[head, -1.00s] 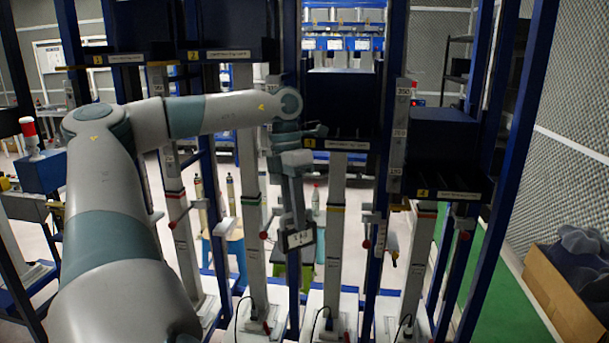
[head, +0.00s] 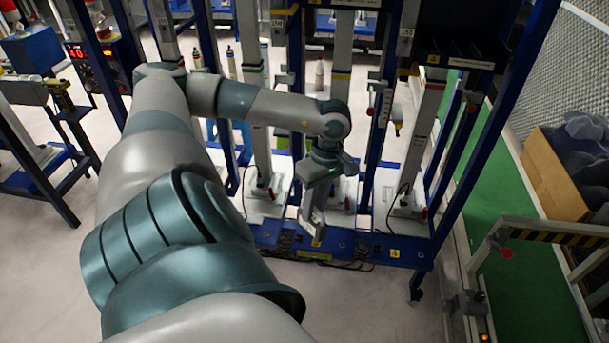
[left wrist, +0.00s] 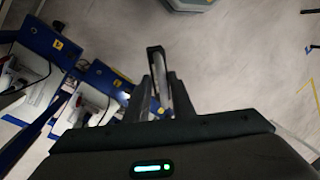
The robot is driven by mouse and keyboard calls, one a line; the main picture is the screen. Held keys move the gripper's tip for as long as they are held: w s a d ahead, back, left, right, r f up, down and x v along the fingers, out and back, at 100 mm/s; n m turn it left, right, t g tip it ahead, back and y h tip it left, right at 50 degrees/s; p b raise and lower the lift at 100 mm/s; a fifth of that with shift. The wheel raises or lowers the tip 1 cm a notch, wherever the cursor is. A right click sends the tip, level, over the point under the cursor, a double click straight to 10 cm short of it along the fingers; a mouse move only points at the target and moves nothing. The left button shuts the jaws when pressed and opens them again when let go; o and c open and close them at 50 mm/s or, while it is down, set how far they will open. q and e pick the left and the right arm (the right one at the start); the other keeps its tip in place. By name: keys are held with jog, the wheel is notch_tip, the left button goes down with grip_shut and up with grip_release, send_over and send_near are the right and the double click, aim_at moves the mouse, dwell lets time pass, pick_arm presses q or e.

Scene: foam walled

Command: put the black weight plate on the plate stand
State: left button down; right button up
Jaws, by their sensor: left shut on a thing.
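My left gripper (head: 315,232) hangs low in front of the blue rack base in the head view, fingers pointing down. In the left wrist view, the gripper (left wrist: 159,97) is shut on a narrow, dark-edged thing (left wrist: 156,62) with a pale strip. It is seen nearly edge-on, and I cannot tell whether it is the black weight plate. I cannot make out a separate black weight plate or plate stand. My right gripper is not in view.
A blue rack base (head: 345,246) with uprights and white feet stands around the gripper. A cardboard box (head: 552,170) of dark items is at right beside a green floor strip (head: 478,235). A striped barrier (head: 555,235) stands at lower right. Pale floor (head: 370,300) in front is clear.

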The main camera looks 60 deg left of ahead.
pick_arm(q)
jog(key=w+d+f+m+y, duration=0.1)
jog(key=d+f+m, duration=0.1)
jog(key=d+m, duration=0.4)
jog(key=w+d+f+m+t, duration=0.1)
jog(key=w+d+f+m, duration=0.1)
jog(key=d+m, duration=0.5)
jog(key=w+d+f+m+t+y, duration=0.1)
jog(key=d+m, duration=0.5)
jog(key=d, duration=0.9)
jog(key=shift+w+f+m+y+b, duration=0.3)
jog(key=shift+w+f+m+b, duration=0.1)
jog(key=shift+w+f, duration=0.4)
jog(key=shift+s+d, duration=0.1)
